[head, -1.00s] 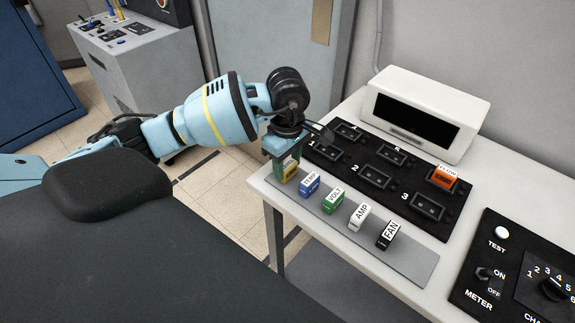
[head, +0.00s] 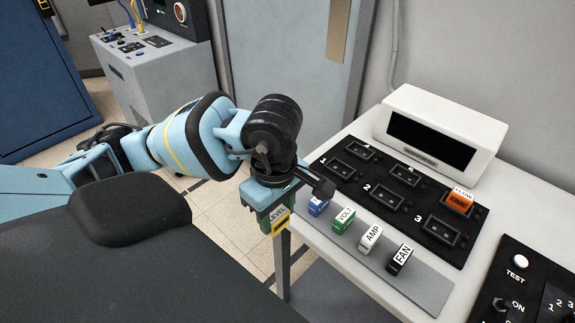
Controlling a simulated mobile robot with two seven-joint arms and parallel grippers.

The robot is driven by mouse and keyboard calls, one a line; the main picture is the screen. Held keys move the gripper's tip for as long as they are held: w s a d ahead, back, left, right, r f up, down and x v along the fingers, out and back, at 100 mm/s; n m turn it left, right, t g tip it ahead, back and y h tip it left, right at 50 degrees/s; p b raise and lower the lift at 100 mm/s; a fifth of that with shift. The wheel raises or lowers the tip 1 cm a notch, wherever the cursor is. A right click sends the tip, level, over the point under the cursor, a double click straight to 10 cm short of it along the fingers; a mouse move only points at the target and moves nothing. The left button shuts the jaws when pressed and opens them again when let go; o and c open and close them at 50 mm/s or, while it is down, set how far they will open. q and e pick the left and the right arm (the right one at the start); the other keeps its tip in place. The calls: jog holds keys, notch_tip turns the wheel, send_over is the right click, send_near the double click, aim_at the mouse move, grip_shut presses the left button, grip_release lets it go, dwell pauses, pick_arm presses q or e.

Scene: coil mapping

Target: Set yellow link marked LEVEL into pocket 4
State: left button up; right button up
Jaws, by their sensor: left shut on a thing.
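My left gripper (head: 277,214) is shut on the yellow link marked LEVEL (head: 281,223). It holds the link at the left front edge of the white table, beside the grey strip; the gripper hides part of the link. The black pocket board (head: 330,190) lies behind the strip. Its front pockets are marked 1, 2 and 3. The back-left pocket (head: 360,149) is empty and its small mark is hard to read, perhaps 4. The back-middle pocket (head: 404,174) is also empty. An orange link (head: 459,202) sits in the back-right pocket. My right gripper is not in view.
The grey strip (head: 415,292) bears a blue link (head: 318,207), a green VOLT link (head: 343,219), a white AMP link (head: 370,237) and a black FAN link (head: 399,259). A white display box (head: 440,128) stands behind the board. A meter panel (head: 500,285) is at the right.

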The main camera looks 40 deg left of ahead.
pick_arm(q)
jog(key=shift+s+d+r, duration=0.1)
jog(key=shift+s+d, duration=0.15)
jog(key=shift+s, duration=0.45)
jog(key=shift+s+d+r, duration=0.1)
jog(key=shift+s+d, duration=0.15)
jog(key=shift+s, duration=0.45)
jog(key=m, duration=0.3)
jog(key=w+d+m, duration=0.1)
jog(key=shift+w+f, duration=0.1)
jog(key=shift+f, duration=0.2)
jog(key=m, duration=0.2)
jog(key=w+m, duration=0.1)
jog(key=m, duration=0.1)
jog(key=shift+d+f, duration=0.25)
jog(key=shift+d, duration=0.05)
jog(key=m, duration=0.3)
jog(key=w+d+m, duration=0.1)
jog(key=m, duration=0.2)
jog(key=w+f+m, duration=0.1)
jog(key=m, duration=0.2)
jog(key=shift+w+d, duration=0.1)
jog(key=shift+d, duration=0.05)
